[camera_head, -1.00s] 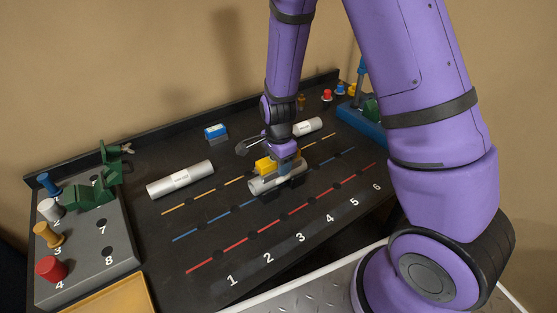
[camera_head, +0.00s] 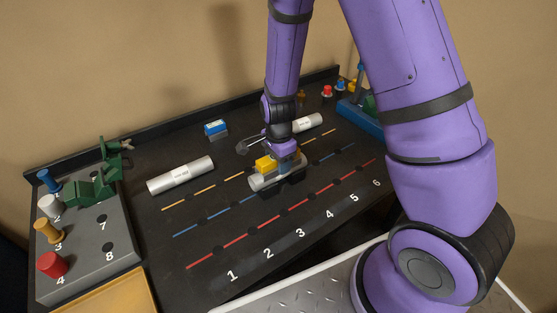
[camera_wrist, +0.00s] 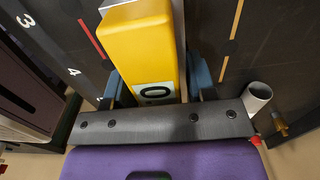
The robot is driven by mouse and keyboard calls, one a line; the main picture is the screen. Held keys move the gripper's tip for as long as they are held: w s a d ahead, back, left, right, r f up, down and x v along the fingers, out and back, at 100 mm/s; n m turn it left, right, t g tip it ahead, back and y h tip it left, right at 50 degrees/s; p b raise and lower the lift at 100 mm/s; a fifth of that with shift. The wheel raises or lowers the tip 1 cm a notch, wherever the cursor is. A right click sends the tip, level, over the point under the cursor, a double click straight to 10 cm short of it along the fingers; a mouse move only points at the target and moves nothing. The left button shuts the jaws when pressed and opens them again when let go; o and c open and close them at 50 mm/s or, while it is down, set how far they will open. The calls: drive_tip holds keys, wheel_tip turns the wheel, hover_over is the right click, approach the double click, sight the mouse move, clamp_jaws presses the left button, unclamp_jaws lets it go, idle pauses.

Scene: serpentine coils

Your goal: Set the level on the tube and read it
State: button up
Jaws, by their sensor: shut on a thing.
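My gripper (camera_head: 284,160) is shut on the level from above. In the wrist view the level (camera_wrist: 142,38) sits between my blue fingers (camera_wrist: 157,85). Its near face has a white display with a dark rounded mark like a 0; I cannot tell whether more of the reading is hidden. The contact between level and tube is partly hidden by my gripper.
Another grey tube (camera_head: 180,175) lies to the left, and a third (camera_head: 307,123) lies behind my gripper. A blue-topped block (camera_head: 215,128) stands at the back. A grey peg board (camera_head: 90,262) with coloured pegs and a green clamp is at left. Numbered bench front is clear.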

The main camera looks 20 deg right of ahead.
drive_tip(key=o, duration=1.1)
drive_tip(key=shift+r, duration=0.1)
wheel_tip(320, 180, up, 9)
drive_tip(key=shift+r, duration=1.15)
drive_tip(key=s+d+r+n+t, duration=0.1)
drive_tip(key=s+d+r+n, duration=0.1)
drive_tip(key=s+r+n, duration=0.3)
drive_tip(key=s+d+r+n+t, duration=0.2)
drive_tip(key=s+r+n, duration=0.3)
drive_tip(key=s+r, duration=0.4)
drive_tip(key=s+d+r+n+t, duration=0.2)
drive_tip(key=s+r+n, duration=0.3)
drive_tip(key=s+r, duration=0.3)
drive_tip(key=shift+d+r+n, duration=0.2)
drive_tip(key=shift+d+r, duration=0.05)
drive_tip(key=shift+r, duration=0.45)
drive_tip(key=shift+d+r+n, duration=0.2)
drive_tip(key=shift+r, duration=0.5)
